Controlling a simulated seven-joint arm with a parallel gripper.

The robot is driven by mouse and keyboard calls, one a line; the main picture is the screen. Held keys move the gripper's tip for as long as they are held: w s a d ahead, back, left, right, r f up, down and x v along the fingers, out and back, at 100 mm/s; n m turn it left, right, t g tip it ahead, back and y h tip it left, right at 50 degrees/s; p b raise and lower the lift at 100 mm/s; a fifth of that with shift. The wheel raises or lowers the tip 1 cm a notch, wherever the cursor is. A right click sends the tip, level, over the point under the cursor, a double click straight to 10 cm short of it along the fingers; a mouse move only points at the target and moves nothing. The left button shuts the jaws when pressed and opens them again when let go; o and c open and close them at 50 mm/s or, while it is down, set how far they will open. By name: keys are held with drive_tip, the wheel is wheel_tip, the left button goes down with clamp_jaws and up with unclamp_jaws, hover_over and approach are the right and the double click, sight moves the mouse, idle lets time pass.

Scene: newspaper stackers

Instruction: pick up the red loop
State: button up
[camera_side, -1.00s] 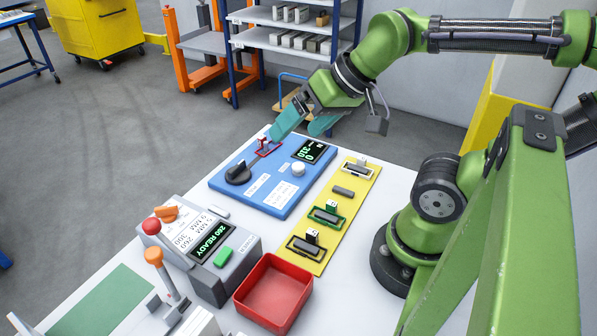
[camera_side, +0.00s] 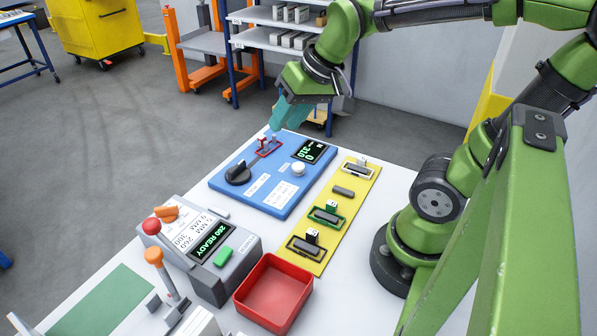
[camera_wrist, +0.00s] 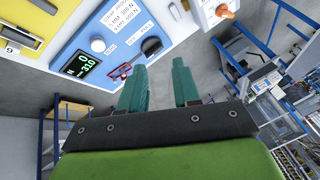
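The red loop (camera_side: 268,149) is a thin red frame at the far edge of the blue panel (camera_side: 222,180), beside a small post. In the wrist view the red loop (camera_wrist: 120,74) shows near the panel's edge, left of my fingers. My gripper (camera_side: 284,117) is above and just behind the loop in the side view, apart from it. In the wrist view the two teal fingers of my gripper (camera_wrist: 159,68) stand wide apart with nothing between them. In the side view the fingers overlap.
The blue panel carries a black knob (camera_side: 238,173), a white knob (camera_side: 298,169) and a display (camera_side: 310,151). A yellow strip (camera_side: 350,204) holds white, green and black frames. A red tray (camera_side: 306,297) and a grey control box (camera_side: 240,270) stand nearer.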

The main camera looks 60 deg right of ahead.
drive_tip(key=w+d+g, duration=0.2)
drive_tip(key=w+d, duration=0.4)
drive_tip(key=w, duration=0.3)
drive_tip(key=n+g+h, duration=0.1)
drive_tip(key=n+g, duration=0.2)
hover_over(262, 137)
wheel_tip(262, 137, down, 4)
drive_tip(key=r, duration=0.1)
wheel_tip(262, 137, down, 17)
drive_tip(key=shift+w+f, duration=0.1)
drive_tip(key=shift+c, duration=0.5)
clamp_jaws()
